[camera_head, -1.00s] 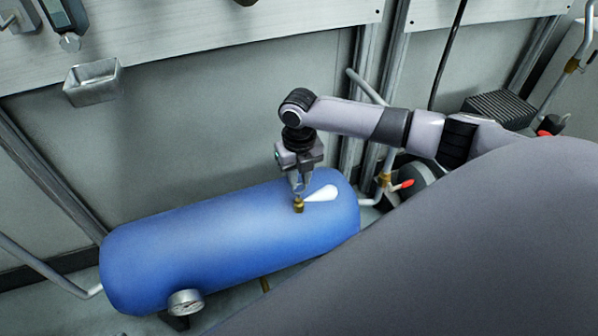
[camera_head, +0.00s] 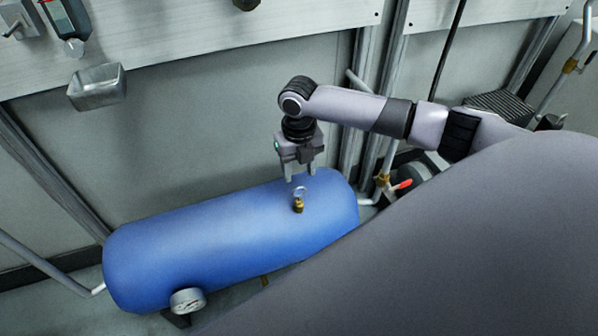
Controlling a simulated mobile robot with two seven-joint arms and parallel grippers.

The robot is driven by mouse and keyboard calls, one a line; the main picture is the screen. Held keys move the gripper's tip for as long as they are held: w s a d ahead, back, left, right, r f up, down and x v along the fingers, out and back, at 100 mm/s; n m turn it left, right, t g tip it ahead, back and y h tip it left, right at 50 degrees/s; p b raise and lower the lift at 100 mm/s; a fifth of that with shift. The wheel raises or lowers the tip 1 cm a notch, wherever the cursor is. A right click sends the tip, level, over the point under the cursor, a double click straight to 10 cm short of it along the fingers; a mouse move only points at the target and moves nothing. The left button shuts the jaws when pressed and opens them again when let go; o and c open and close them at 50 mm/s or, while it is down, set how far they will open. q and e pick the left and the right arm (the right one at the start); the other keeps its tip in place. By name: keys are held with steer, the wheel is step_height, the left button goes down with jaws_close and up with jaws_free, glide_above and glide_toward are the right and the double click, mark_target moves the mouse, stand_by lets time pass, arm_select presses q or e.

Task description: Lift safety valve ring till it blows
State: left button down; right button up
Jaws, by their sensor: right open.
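The brass safety valve (camera_head: 298,206) stands upright on top of the blue air tank (camera_head: 215,240), near its right end. Its thin pale ring (camera_head: 300,191) stands up above the brass body. My right gripper (camera_head: 299,177) points down just above and behind the ring. Its two fingers are apart with nothing held between them, and the ring's top is close to the fingertips. I cannot tell whether they touch. No white plume shows at the valve. My left gripper is not in view.
A pressure gauge (camera_head: 188,301) sits on the tank's lower front. A pipe with a red-handled valve (camera_head: 402,184) is right of the tank. A metal tray (camera_head: 97,87) hangs on the back wall panel. My own grey body covers the lower right.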

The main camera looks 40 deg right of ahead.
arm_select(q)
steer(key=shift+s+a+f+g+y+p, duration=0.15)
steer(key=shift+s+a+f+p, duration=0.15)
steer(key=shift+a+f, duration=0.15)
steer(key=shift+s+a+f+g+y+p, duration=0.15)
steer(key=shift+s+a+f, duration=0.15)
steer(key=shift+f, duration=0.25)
arm_select(e)
step_height(320, 180, up, 4)
steer(key=shift+r, duration=0.1)
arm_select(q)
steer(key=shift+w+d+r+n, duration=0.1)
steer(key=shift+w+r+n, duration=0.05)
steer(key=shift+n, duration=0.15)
